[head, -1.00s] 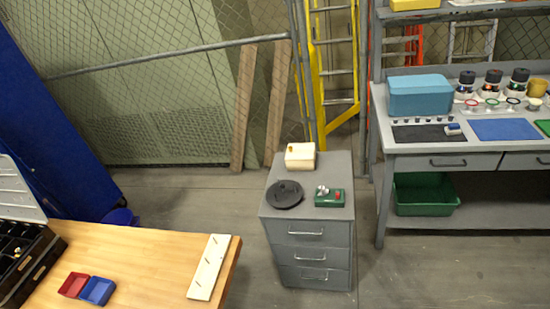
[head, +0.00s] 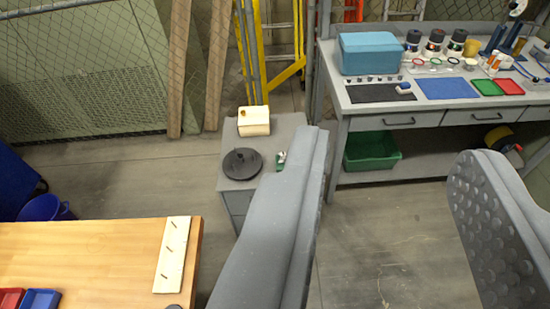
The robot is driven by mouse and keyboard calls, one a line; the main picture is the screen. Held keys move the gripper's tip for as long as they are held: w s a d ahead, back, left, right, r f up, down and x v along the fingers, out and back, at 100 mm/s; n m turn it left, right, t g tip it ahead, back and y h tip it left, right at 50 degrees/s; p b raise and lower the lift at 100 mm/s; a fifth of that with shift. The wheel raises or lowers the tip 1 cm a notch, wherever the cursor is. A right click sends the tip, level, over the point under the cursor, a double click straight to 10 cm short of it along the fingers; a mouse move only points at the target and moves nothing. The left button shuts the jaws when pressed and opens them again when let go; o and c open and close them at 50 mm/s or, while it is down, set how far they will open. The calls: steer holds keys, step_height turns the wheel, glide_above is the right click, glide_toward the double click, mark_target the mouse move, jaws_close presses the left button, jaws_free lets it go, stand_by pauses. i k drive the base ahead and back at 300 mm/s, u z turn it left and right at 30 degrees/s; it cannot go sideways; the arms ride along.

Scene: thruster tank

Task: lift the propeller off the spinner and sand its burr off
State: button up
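My gripper (head: 392,155) is open and empty, with its two grey fingers wide apart in the foreground. A round black disc (head: 241,164) with a short upright knob lies on the grey drawer cabinet, left of my left finger. It may be the spinner; I cannot make out a propeller for certain. A small green device (head: 280,161) beside it is partly hidden by that finger. On the workbench at the back right lie a dark sheet (head: 375,93), with a small blue and white block (head: 405,88) on its edge; I cannot tell whether they are for sanding.
A cream box (head: 253,121) stands at the cabinet's back. The workbench (head: 425,108) carries a blue case (head: 370,53), several dark-topped canisters and coloured trays. A wooden table (head: 90,260) with a pegged board (head: 173,254) is at lower left. Floor between cabinet and workbench is clear.

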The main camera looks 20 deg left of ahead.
mark_target(283, 157)
steer(key=u, duration=0.1)
steer(key=i, duration=1.65)
steer(key=z, duration=0.05)
